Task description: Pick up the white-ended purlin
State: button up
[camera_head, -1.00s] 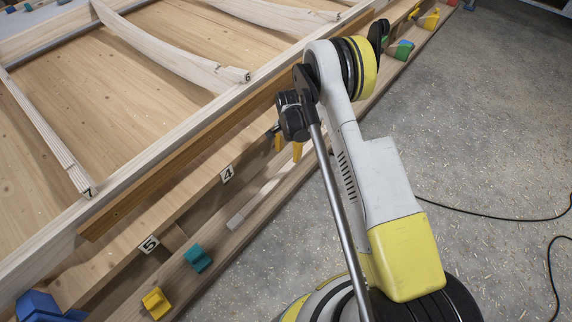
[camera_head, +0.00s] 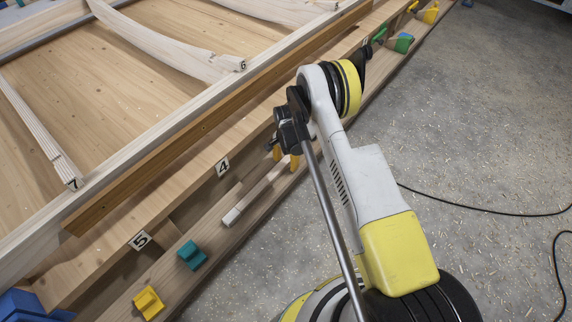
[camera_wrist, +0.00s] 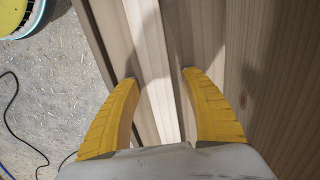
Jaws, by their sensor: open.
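The white-ended purlin (camera_head: 257,192) is a pale wooden strip lying on the lower ledge along the bench's near side. Its white end points to the lower left, and its far part is hidden behind my gripper. My gripper (camera_head: 286,158) is open and empty, with its yellow fingers pointing down at the purlin's far part. In the wrist view, a pale strip that looks like the purlin (camera_wrist: 163,100) runs between the spread fingers of my gripper (camera_wrist: 160,78). I cannot tell the fingers' exact height above it.
A teal block (camera_head: 192,255) and a yellow block (camera_head: 149,303) sit on the ledge to the lower left. Number tags 4 (camera_head: 222,167) and 5 (camera_head: 140,240) mark the bench side. A brown beam (camera_head: 200,137) runs alongside. Cables (camera_head: 490,211) lie on the open floor.

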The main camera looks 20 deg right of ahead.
aim_at(289, 160)
grip_shut()
jog(key=shift+r, duration=0.1)
jog(key=shift+r+p, duration=0.35)
jog(key=shift+r, duration=0.2)
jog(key=r+p, duration=0.1)
jog(key=r, duration=0.1)
jog(key=d+r+p, duration=0.1)
jog(key=r, duration=0.1)
jog(key=shift+s, duration=0.15)
jog(key=s+d+r+p, duration=0.4)
jog(key=d+r, duration=0.1)
jog(key=d, duration=0.4)
jog(key=shift+d+r, duration=0.4)
